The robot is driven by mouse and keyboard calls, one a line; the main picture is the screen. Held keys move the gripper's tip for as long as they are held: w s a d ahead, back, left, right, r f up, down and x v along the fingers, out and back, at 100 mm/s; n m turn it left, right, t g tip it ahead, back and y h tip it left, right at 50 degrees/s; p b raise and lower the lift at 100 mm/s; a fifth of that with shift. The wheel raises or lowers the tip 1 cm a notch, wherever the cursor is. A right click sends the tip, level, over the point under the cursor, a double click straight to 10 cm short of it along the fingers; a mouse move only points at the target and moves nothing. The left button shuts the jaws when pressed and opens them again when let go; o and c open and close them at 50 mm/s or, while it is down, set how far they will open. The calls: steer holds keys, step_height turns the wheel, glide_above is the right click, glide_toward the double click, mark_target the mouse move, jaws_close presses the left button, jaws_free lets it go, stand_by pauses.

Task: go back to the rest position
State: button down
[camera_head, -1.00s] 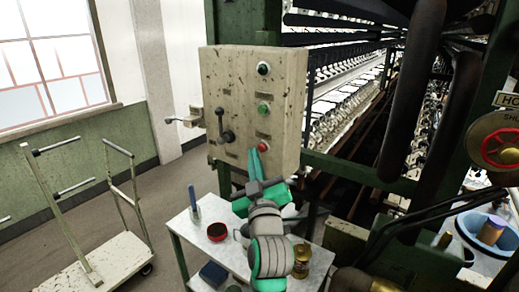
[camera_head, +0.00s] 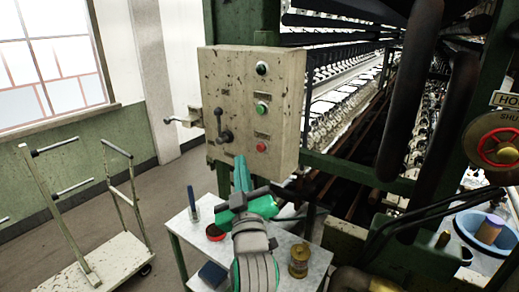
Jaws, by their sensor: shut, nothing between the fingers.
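My gripper (camera_head: 241,172) is a green pair of fingers, shut and empty, pointing up in front of the lower edge of the control box. The control box (camera_head: 245,85) is a worn cream panel with a black button (camera_head: 262,68), a green button (camera_head: 262,108), a red button (camera_head: 262,146) and a dark lever (camera_head: 222,127). The fingertips are left of and below the red button, which is fully in view. From this angle I cannot tell how far the fingers are from the box. My arm comes up from the bottom, over the small table.
The small table (camera_head: 180,226) holds a red bowl (camera_head: 214,232), a blue item in a holder (camera_head: 192,203), a brass jar (camera_head: 299,260) and a dark blue box (camera_head: 212,274). A cart (camera_head: 100,270) stands left. A red handwheel (camera_head: 499,148) and machinery fill the right. Floor between cart and table is clear.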

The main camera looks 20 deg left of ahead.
steer(key=shift+w+d, duration=0.1)
steer(key=s+d+f+m+h, duration=0.2)
steer(key=s+d+f, duration=0.25)
steer(key=f, duration=0.65)
steer(key=s+d+f+m+g+h, duration=0.15)
steer(key=s+d+f, duration=0.3)
steer(key=f, duration=0.55)
steer(key=s+d+f+m+h, duration=0.2)
steer(key=s+d+f, duration=0.25)
steer(key=f, duration=0.65)
steer(key=s+d+f+m+g+h, duration=0.1)
steer(key=s+f, duration=0.2)
steer(key=s, duration=0.7)
steer(key=s+d+f+m+h, duration=0.1)
steer(key=s+d+f+m, duration=0.1)
steer(key=s, duration=0.7)
steer(key=s+d+f+m+g+h, duration=0.1)
steer(key=s+f, duration=0.3)
steer(key=s, duration=0.6)
steer(key=shift+s+d+m+g, duration=0.35)
steer(key=shift+d, duration=0.4)
steer(key=shift+w+d, duration=0.1)
